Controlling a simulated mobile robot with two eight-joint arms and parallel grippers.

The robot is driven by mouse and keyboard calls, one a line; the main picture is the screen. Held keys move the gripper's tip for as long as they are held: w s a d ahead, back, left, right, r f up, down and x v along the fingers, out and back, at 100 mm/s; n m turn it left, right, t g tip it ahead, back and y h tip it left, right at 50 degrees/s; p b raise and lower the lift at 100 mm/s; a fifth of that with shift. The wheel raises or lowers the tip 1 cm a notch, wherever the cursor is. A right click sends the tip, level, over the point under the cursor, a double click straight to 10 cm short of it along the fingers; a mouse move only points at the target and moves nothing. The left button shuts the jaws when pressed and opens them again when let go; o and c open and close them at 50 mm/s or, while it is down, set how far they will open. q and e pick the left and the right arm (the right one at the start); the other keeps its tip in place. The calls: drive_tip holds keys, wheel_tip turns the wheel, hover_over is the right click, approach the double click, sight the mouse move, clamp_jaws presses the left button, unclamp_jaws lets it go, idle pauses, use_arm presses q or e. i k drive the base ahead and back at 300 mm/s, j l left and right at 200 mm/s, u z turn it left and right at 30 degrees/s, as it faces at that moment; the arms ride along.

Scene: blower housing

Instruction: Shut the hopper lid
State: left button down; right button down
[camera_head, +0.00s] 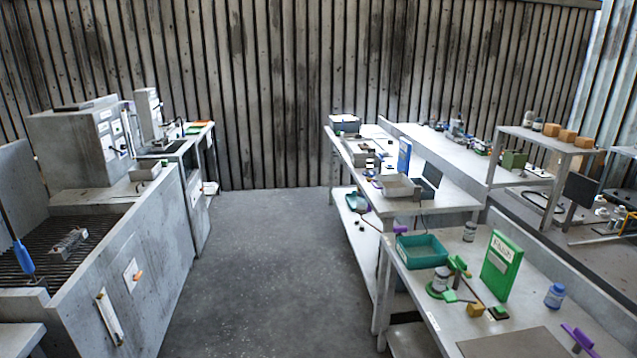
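No hopper is clearly marked. A large grey bin-like unit (146,262) stands at the left, with a dark slatted grate (95,225) inside its raised walls. A grey upright panel (18,190) rises at its left side; I cannot tell whether this is the hopper lid. A small metal part (68,245) lies on the grate. A blue-handled tool (24,258) leans at the near left corner. The front wall carries a white handle (109,316) and an orange knob (138,275) on a pale plate. Neither of my grippers is in view.
A clear grey floor aisle (255,250) runs to the corrugated back wall. On the right, a workbench holds a teal tray (423,252), a green box (501,265), a blue bottle (554,295) and a purple item (578,338). Grey machines (85,145) stand at the back left.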

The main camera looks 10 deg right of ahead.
sight(432, 174)
drive_tip(key=i+z, duration=0.15)
drive_tip(key=i, duration=0.65)
drive_tip(key=i+j+z, duration=0.15)
drive_tip(key=i, duration=0.65)
drive_tip(key=i+z, duration=0.35)
drive_tip(key=i, duration=0.45)
drive_tip(key=i+j+z, duration=0.15)
drive_tip(key=i+z, duration=0.2)
drive_tip(key=i, duration=0.85)
